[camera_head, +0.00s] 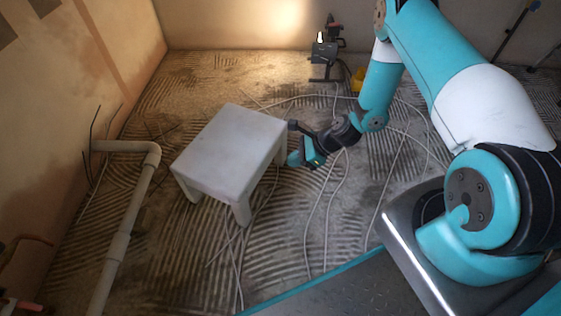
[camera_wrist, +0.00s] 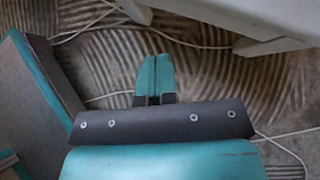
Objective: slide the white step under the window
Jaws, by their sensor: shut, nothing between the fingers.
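The white step (camera_head: 225,140) stands upright on the ridged floor, left of the middle in the head view. Its pale top and legs show. In the wrist view a part of the step (camera_wrist: 265,15) fills the top right corner. My gripper (camera_head: 296,158) is low beside the step's right side. In the wrist view the two teal fingers of my gripper (camera_wrist: 155,65) are together and empty, with floor showing between them and the step. Whether any part of the gripper touches the step, I cannot tell. No window shows in either view.
A grey pipe (camera_head: 129,210) runs along the floor by the left wall, with its bend left of the step. Loose cables (camera_head: 320,205) cross the floor on the right. A work lamp (camera_head: 325,52) and a yellow object (camera_head: 358,79) stand at the back.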

